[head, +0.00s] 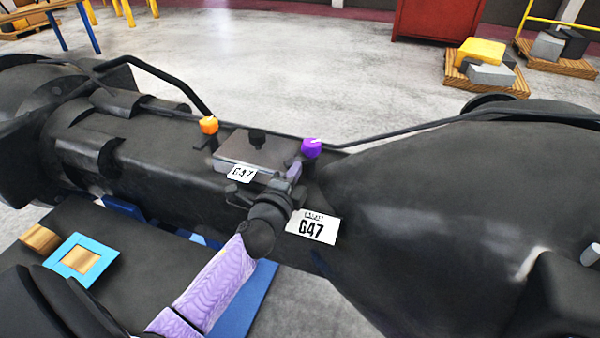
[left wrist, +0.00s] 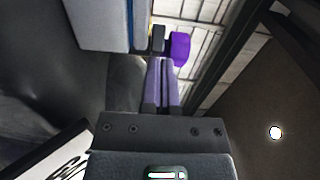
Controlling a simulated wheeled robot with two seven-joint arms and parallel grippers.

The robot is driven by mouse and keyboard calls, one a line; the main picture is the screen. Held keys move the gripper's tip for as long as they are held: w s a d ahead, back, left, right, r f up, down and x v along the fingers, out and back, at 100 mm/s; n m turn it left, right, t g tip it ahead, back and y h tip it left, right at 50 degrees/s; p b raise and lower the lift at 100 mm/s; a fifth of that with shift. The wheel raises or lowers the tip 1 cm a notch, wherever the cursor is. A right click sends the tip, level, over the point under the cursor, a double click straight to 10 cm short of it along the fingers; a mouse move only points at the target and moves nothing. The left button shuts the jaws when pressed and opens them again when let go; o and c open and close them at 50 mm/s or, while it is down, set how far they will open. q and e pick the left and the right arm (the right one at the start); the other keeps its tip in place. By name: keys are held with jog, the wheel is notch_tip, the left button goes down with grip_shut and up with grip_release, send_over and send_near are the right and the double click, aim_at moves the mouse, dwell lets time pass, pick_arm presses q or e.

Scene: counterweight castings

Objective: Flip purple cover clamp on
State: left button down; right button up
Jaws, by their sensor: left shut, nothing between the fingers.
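The purple clamp (head: 311,148) stands at the right end of a grey cover plate (head: 238,152) on a dark casting. It also shows in the left wrist view (left wrist: 180,48), just beyond my fingertips. My left gripper (head: 294,171) is shut and empty, just below and left of the purple clamp in the head view. Its two light purple fingers (left wrist: 162,72) lie together in the left wrist view. A small gap or light touch between fingertips and clamp cannot be told apart.
An orange clamp (head: 208,125) stands at the cover's left end, and a black knob (head: 257,138) sits on the cover. A dark rail (head: 420,125) runs behind. The large rounded casting (head: 450,210) fills the right. A blue-framed pad (head: 82,260) lies at lower left.

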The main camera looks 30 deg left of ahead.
pick_arm(q)
jog(key=shift+a, duration=0.35)
pick_arm(e)
jog(key=shift+a, duration=0.45)
jog(key=shift+d, duration=0.25)
